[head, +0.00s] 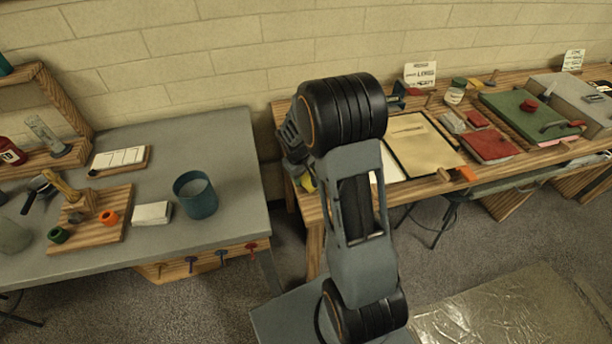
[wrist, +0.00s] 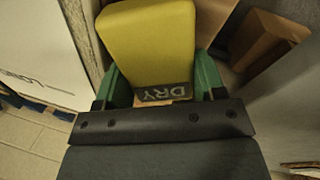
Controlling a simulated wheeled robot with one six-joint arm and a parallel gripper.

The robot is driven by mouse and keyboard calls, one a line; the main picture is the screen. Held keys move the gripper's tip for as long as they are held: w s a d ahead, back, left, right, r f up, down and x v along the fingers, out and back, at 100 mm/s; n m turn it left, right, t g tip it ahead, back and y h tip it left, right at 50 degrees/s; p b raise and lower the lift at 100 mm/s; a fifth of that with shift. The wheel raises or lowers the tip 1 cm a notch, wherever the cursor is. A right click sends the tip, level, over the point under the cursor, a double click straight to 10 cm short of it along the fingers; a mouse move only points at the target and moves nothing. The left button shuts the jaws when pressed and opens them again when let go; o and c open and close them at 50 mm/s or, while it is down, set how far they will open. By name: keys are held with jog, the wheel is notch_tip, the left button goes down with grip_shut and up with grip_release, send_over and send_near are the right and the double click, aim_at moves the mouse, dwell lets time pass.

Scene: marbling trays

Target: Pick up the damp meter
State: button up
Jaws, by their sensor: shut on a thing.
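The damp meter (wrist: 150,42) is a yellow block with a dark label reading "DRY" at its near end. In the wrist view it sits between the two green fingers of my gripper (wrist: 163,82), which is shut on it. In the head view only a small yellow part of the meter (head: 307,184) shows below my gripper, at the left end of the right-hand wooden bench. My arm hides most of the gripper and the meter there. I cannot tell whether the meter touches the bench.
The wooden bench (head: 314,213) holds a tan sheet in a dark frame (head: 424,145), red pads (head: 489,145) and a green board (head: 520,112). A grey table (head: 225,142) at left carries a teal pot (head: 195,194) and a wooden board. A gap separates the two tables.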

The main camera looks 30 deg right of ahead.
jog(key=shift+r, duration=0.1)
jog(key=shift+r, duration=0.2)
jog(key=shift+d+b+v, duration=0.2)
jog(key=shift+b+v, duration=0.2)
jog(key=shift+v, duration=0.7)
jog(key=s+r, duration=0.1)
jog(key=r, duration=0.1)
jog(key=s+d+r, duration=0.1)
jog(key=s+r, duration=0.1)
jog(key=s+d+r, duration=0.1)
jog(key=s+r, duration=0.1)
jog(key=shift+d+r+b, duration=0.2)
jog(key=shift+r+b, duration=0.1)
jog(key=shift+r, duration=0.05)
jog(key=s+d+r+b, duration=0.1)
jog(key=s+d+r, duration=0.2)
jog(key=s, duration=0.4)
jog(key=shift+s+r, duration=0.25)
jog(key=shift+s, duration=0.15)
jog(key=shift+d, duration=0.15)
